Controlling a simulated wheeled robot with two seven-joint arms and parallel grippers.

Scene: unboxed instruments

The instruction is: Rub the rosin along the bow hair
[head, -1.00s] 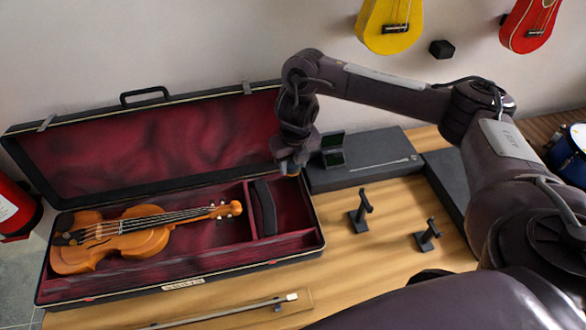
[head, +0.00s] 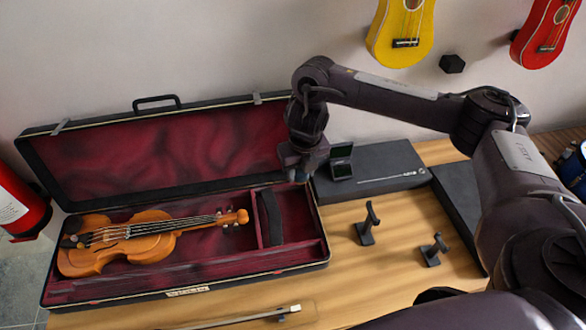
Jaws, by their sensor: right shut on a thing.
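My right gripper (head: 300,174) points down above the right end of the violin case, beside the small open box. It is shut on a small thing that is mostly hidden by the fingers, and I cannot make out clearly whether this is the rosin. The small dark box with a green lining (head: 341,161) stands open just right of the gripper, and its inside is too dark to read. The bow (head: 240,320) lies along the table's front, partly cut off by the bottom edge, its light-tipped end to the right. My left gripper is out of view.
The open case (head: 190,287) with red lining holds a violin (head: 130,243). A flat grey box (head: 380,165) lies behind two small black stands (head: 367,222) (head: 434,248). Bare wood (head: 350,275) is clear between case and stands. My right arm spans the right side.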

